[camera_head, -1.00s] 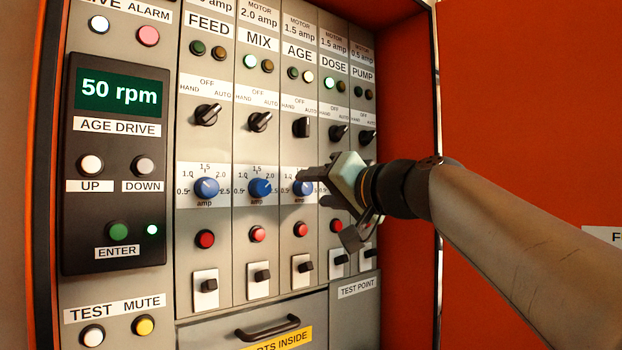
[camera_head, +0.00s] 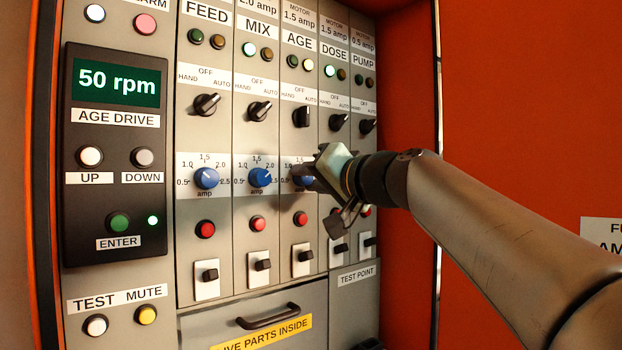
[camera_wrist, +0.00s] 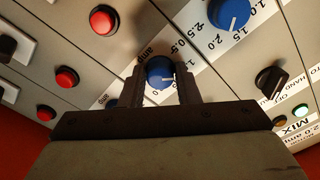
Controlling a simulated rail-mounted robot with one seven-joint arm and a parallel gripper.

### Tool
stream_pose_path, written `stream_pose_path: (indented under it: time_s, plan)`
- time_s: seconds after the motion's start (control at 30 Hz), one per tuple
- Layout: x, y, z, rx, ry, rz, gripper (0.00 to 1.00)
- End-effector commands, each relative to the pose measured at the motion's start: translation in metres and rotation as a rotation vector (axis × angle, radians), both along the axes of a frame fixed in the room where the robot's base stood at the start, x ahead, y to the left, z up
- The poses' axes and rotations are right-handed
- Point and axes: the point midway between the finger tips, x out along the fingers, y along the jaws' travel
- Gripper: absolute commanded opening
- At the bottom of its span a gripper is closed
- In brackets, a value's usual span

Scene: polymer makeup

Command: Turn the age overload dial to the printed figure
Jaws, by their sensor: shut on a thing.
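The blue age overload dial (camera_wrist: 160,70) sits between my two fingers in the wrist view. Its white pointer line shows, turned toward the right, but part of its scale is hidden. In the head view the dial (camera_head: 308,181) is mostly covered by my gripper (camera_head: 302,174), which reaches in from the right. My gripper (camera_wrist: 160,84) is shut on the dial, one finger on each side. The AGE column's label (camera_head: 299,18) above reads motor 1.5 amp.
The blue MIX dial (camera_head: 260,177) and FEED dial (camera_head: 206,178) stand to the left. The AGE selector (camera_head: 302,116) is above and a red button (camera_head: 300,219) is below. The orange cabinet side wall (camera_head: 408,280) is close on the right.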

Motion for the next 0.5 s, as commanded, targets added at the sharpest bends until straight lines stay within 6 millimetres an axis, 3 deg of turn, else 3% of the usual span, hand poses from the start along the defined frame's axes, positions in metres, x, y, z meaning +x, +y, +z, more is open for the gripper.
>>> stream_pose_path:
  time_s: [0.5]
  plan:
    - [0.0004, -0.0012, 0.0003, 0.246, 0.206, -0.004, 0.06]
